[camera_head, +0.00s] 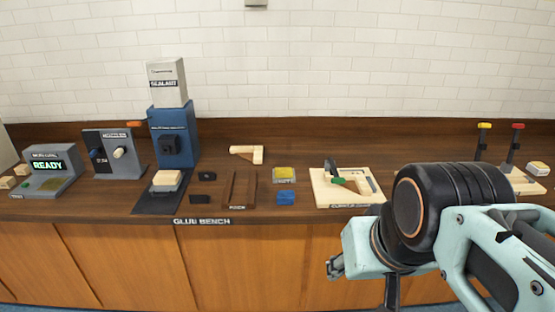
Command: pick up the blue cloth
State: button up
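The blue cloth (287,197) is a small, folded-looking blue piece lying on the wooden bench top (330,155), close to its front edge. It sits just in front of a yellow pad in a grey tray (284,175). Nothing covers it. My arm reaches in from the right, and my gripper (335,267) appears at its lower left end, in front of the bench and to the right of and below the cloth in the picture. The gripper seems apart from the cloth. Its fingers are too small and partly hidden to show whether they are open.
A wooden clamping jig (325,195) stands right of the cloth, and a brown wooden tray (241,188) stands left of it. A blue sealant machine (174,135) and grey devices stand farther left. Two upright tools (513,145) stand far right. Space behind the yellow pad is clear.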

aim_at(283, 197)
jog(key=i+j+z, duration=0.2)
jog(key=i+z, duration=0.15)
jog(key=i, duration=0.15)
jog(key=i+j+z, duration=0.65)
jog(key=j, duration=0.2)
jog(key=j+z, duration=0.15)
jog(key=j, duration=0.15)
jog(key=i+l+u, duration=0.1)
jog(key=i+l, duration=0.15)
